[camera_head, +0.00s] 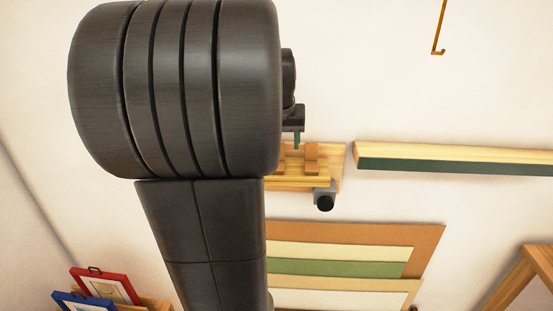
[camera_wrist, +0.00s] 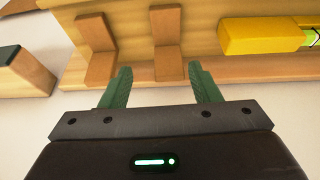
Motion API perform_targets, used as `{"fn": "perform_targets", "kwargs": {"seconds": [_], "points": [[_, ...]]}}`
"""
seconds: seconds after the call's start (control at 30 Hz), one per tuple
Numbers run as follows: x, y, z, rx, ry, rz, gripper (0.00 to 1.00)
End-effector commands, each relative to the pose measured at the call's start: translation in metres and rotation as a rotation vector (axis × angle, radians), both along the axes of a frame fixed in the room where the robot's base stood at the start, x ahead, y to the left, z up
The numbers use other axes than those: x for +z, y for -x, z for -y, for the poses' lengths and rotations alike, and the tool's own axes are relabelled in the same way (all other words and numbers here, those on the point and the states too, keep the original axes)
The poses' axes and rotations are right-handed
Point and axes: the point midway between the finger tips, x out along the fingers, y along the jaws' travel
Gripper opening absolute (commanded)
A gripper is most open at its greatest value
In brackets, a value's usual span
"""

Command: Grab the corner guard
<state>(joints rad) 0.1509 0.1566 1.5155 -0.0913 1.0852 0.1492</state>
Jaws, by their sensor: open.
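Two brown L-shaped pieces that look like corner guards stand on a wooden shelf in the wrist view: a left one (camera_wrist: 94,40) and a middle one (camera_wrist: 166,40). They also show small in the head view, the right one (camera_head: 312,152) most clearly. My gripper (camera_wrist: 162,86) is open, with its green fingers apart and nothing between the tips. The middle corner guard lies just beyond the gap, roughly centred; the left one is beyond the left finger. I cannot tell the exact distance. My arm hides much of the gripper in the head view.
A yellow level (camera_wrist: 258,37) lies right of the guards on the shelf (camera_wrist: 210,72). A green-faced wooden rail (camera_head: 450,160) is on the wall. A black knob (camera_head: 325,203) juts below the shelf. Flat boards (camera_head: 425,238) are lower, framed prints (camera_head: 105,285) at lower left.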

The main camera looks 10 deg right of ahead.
Motion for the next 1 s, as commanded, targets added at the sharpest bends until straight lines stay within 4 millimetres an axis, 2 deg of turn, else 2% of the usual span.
{"fn": "perform_targets", "kwargs": {"seconds": [0.23,0.6,0.87,1.0], "points": [[-0.001,0.000,0.000,0.000,0.000,-0.001,0.56],[-0.044,-0.020,-0.001,0.000,-0.001,-0.002,0.56],[-0.048,-0.021,0.000,0.000,0.000,0.001,0.56],[-0.048,-0.021,0.000,0.000,0.000,0.001,0.33]]}}
